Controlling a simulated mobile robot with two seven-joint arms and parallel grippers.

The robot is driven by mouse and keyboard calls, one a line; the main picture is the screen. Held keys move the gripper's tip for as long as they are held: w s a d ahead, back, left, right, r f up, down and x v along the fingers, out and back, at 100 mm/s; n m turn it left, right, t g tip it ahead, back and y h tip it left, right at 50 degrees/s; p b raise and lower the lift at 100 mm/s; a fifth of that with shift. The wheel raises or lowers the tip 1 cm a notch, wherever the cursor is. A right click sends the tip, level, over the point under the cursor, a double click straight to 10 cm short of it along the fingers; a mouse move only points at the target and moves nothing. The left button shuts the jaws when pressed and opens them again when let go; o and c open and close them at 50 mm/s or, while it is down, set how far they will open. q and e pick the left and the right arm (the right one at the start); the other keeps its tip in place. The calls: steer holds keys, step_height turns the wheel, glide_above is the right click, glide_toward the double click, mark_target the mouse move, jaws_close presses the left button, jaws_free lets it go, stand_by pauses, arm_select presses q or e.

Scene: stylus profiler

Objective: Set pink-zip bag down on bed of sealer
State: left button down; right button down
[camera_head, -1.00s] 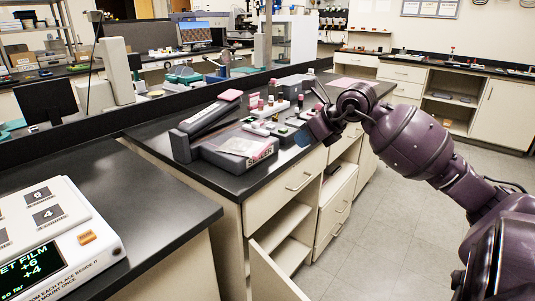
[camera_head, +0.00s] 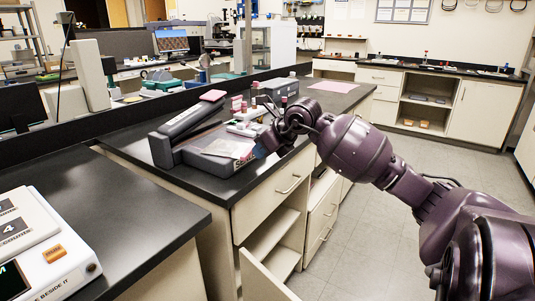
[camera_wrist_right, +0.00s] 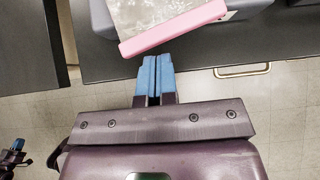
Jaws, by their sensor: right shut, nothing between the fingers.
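The sealer (camera_head: 205,164) is a dark grey box on the black bench, its long arm (camera_head: 189,120) raised at an angle. The clear bag lies on its bed (camera_head: 230,149). In the right wrist view the bag's pink zip (camera_wrist_right: 172,28) runs along its near edge, just ahead of my fingertips. My right gripper (camera_wrist_right: 154,62) has blue fingers, shut with nothing between them and apart from the zip. In the head view my right gripper (camera_head: 262,150) is at the sealer's right front corner.
Small bottles and boxes (camera_head: 245,108) stand behind the sealer, with a pink mat (camera_head: 333,87) farther along the bench. A white device with an orange button (camera_head: 53,252) sits at lower left. An open cabinet door (camera_head: 262,277) sticks out below. The bench left of the sealer is clear.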

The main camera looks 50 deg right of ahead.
mark_target(244, 151)
arm_select(q)
steer(key=shift+s+f, duration=0.1)
arm_select(e)
steer(key=shift+w, duration=0.55)
arm_select(q)
steer(key=shift+s+f, duration=0.1)
arm_select(e)
steer(key=shift+w+a, duration=0.1)
steer(key=shift+w+f, duration=0.1)
steer(key=shift+w, duration=0.25)
steer(key=shift+w+a+f+b, duration=0.1)
steer(key=shift+w+b, duration=0.45)
steer(key=shift+w, duration=0.6)
arm_select(q)
steer(key=shift+w+d, duration=0.15)
steer(key=shift+w, duration=0.1)
